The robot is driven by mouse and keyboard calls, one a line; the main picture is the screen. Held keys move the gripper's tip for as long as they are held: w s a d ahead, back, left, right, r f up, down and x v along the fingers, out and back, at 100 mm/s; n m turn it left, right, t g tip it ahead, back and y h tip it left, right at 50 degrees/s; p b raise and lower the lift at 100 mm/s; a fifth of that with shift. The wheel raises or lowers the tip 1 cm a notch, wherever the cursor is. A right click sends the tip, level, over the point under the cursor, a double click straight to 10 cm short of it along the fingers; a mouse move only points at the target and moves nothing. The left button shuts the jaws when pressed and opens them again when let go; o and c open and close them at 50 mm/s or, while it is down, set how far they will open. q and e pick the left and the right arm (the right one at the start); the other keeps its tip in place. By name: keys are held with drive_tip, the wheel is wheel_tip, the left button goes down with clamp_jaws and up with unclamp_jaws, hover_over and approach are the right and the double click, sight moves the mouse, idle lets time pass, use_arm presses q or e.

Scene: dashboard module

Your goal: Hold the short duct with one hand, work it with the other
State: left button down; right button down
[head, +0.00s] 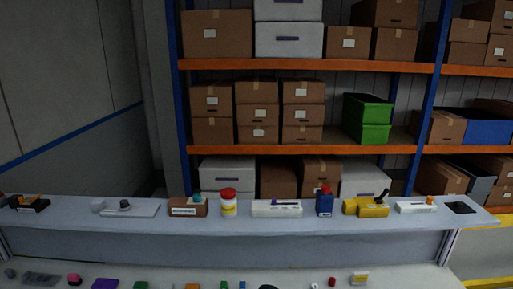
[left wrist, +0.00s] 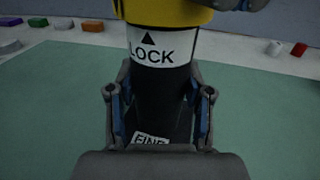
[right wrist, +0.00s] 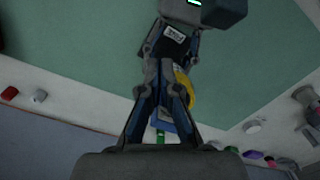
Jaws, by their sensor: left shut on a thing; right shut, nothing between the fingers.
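The short duct (left wrist: 160,80) is a dark cylinder with a yellow collar (left wrist: 165,12) at its far end. It carries a white label with "LOCK" and an arrow, and a second, partly hidden label near my palm. My left gripper (left wrist: 160,95) is shut on the duct, one finger on each side. In the right wrist view my right gripper (right wrist: 165,65) is shut and empty, its fingers in front of the yellow collar (right wrist: 188,90). The fingers hide part of the duct; I cannot tell whether they touch it. Neither gripper shows clearly in the head view.
A green mat (left wrist: 50,100) lies below. Several small parts, including a purple block (head: 105,284) and a red one (head: 332,282), line its far side. A raised grey ledge (head: 100,222) behind holds several small devices. Shelves with boxes stand beyond.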

drive_tip(key=shift+a, duration=0.2)
use_arm(q)
drive_tip(key=shift+d, duration=0.1)
use_arm(e)
drive_tip(key=shift+s+a, duration=0.3)
drive_tip(key=shift+a, duration=0.2)
drive_tip(key=shift+s, duration=0.1)
wheel_tip(320, 180, up, 6)
drive_tip(key=shift+s+d, duration=0.25)
drive_tip(key=shift+d, duration=0.05)
idle(0.3)
use_arm(q)
drive_tip(key=shift+c, duration=1.9)
unclamp_jaws()
